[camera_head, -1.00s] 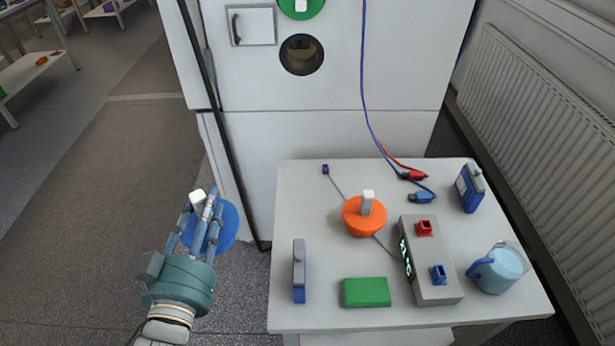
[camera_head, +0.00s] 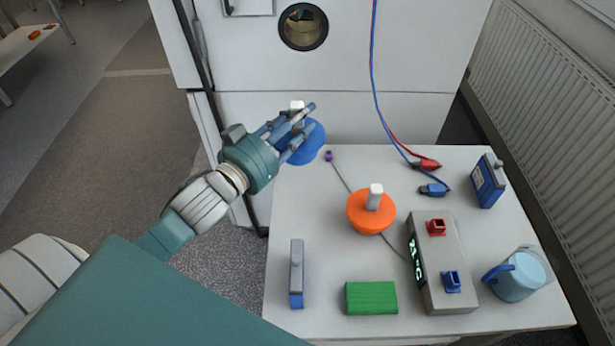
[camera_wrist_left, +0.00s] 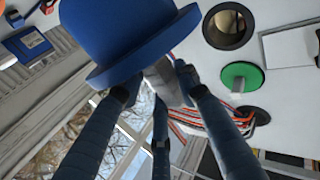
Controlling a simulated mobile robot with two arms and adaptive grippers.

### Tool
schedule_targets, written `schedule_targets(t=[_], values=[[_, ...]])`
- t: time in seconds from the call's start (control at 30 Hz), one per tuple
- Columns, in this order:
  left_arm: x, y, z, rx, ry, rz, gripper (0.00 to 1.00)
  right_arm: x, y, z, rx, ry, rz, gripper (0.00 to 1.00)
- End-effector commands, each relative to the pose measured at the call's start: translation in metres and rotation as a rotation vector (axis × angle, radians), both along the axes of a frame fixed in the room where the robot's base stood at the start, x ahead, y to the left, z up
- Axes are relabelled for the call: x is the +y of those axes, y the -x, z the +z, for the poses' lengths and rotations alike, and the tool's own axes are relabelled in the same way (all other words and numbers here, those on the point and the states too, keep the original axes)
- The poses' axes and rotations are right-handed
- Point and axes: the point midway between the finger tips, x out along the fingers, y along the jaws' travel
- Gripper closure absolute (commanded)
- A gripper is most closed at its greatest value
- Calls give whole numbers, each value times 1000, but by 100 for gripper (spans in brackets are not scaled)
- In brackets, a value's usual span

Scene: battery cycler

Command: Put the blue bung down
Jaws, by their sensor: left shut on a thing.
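The blue bung (camera_head: 306,146) is a round blue plug with a white handle. My left gripper (camera_head: 296,124) is shut on its handle and holds it near the back left corner of the white table (camera_head: 320,270). I cannot tell whether the bung touches the table. In the left wrist view the bung (camera_wrist_left: 125,40) fills the top, wide rim toward the fingers (camera_wrist_left: 160,85). My right gripper is not in view.
An orange bung (camera_head: 370,212) stands mid-table. The white cabinet behind has a round hole (camera_head: 303,27).

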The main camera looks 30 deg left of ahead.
Motion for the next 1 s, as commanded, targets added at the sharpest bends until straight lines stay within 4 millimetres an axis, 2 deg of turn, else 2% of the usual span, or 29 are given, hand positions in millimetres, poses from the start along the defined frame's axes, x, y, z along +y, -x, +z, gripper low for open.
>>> schedule_targets(t=[0.03, 0.2, 0.4, 0.67, 0.83, 1.0], values=[[1, 0, -15, 3, 4, 3, 100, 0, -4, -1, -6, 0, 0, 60], [0, 0, -59, 1, 3, 2, 100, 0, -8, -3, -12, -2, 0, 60], [0, 0, -103, -2, 1, 1, 100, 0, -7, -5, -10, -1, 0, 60], [-1, 0, -126, -4, 0, -1, 100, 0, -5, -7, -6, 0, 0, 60], [-1, 0, -151, -3, 1, 0, 100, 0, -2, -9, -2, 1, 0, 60], [-1, 0, -159, -6, -1, -2, 100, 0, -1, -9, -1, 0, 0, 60]])
